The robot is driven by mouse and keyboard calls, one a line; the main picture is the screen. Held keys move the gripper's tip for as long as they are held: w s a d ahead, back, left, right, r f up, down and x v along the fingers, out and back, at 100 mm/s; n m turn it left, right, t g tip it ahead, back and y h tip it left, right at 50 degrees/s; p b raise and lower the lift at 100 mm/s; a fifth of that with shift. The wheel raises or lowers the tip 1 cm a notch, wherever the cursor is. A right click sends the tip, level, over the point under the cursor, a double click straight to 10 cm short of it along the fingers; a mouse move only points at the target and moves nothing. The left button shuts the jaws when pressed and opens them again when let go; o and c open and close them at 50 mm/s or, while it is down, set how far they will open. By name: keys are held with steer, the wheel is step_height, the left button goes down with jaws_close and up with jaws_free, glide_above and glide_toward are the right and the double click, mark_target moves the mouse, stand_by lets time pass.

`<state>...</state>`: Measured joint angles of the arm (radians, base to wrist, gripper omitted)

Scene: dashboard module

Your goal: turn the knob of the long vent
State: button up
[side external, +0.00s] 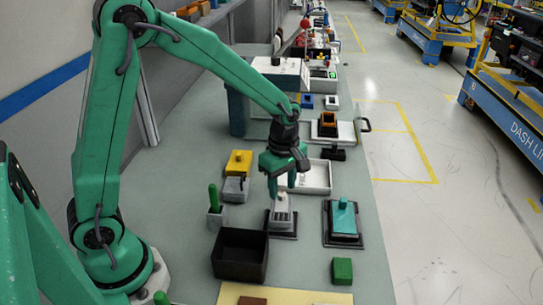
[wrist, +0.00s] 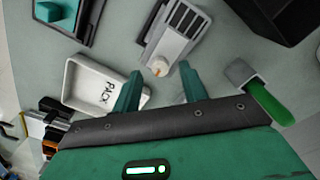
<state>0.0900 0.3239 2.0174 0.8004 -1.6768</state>
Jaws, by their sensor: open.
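The long vent (side external: 282,216) is a light grey block with dark slats, standing on a dark base on the bench. In the wrist view the vent (wrist: 180,30) lies at the top centre, its slats toward the top. My gripper (side external: 283,186) is above the vent, pointing down. In the wrist view my gripper (wrist: 160,76) is open, its two green fingers to either side of the knob with gaps visible. I cannot tell whether the fingertips are down at knob height.
A white tray marked PACK (wrist: 78,90) lies close beside the vent. A black bin (side external: 240,256), a green-handled tool in a grey holder (side external: 215,212), a teal part on a dark base (side external: 343,218) and a green block (side external: 342,271) stand around it.

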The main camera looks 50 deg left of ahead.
steer(key=shift+f, duration=0.85)
jaws_close()
